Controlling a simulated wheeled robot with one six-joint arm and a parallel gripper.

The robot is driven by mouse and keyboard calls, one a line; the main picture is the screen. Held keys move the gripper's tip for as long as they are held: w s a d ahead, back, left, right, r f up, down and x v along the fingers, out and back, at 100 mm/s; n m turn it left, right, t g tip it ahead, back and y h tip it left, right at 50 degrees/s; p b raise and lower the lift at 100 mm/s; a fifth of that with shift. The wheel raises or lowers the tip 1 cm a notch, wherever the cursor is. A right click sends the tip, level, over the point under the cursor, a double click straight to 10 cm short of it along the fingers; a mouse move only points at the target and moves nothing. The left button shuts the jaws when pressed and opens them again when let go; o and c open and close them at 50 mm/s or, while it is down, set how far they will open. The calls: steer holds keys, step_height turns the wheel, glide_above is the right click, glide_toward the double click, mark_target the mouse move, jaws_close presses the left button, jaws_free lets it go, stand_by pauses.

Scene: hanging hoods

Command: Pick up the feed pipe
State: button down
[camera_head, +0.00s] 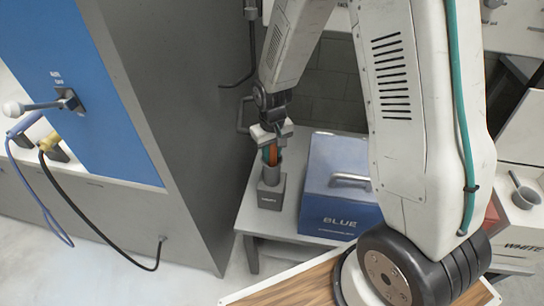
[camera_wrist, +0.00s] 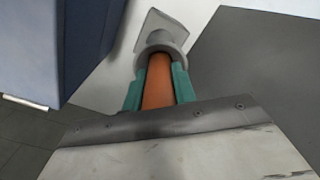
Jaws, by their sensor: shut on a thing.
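The feed pipe appears to be the orange tube (camera_head: 272,156), upright in a small grey holder (camera_head: 270,190) on a light table. My gripper (camera_head: 270,150) comes down on it from above. In the wrist view the orange pipe (camera_wrist: 158,88) lies between the two teal fingers of my gripper (camera_wrist: 158,80), shut on it from both sides. The pipe's far end goes into the round grey mouth of the holder (camera_wrist: 163,40). How deep it sits inside is hidden.
A blue box (camera_head: 338,188) with a metal handle stands right of the holder on the table (camera_head: 262,221). A tall grey cabinet (camera_head: 185,110) with a blue panel and hanging cables rises close on the left. A white box with a scoop (camera_head: 525,196) is at far right.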

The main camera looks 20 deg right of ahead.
step_height(320, 180, up, 20)
stand_by(1.0)
steer(key=shift+s, duration=0.1)
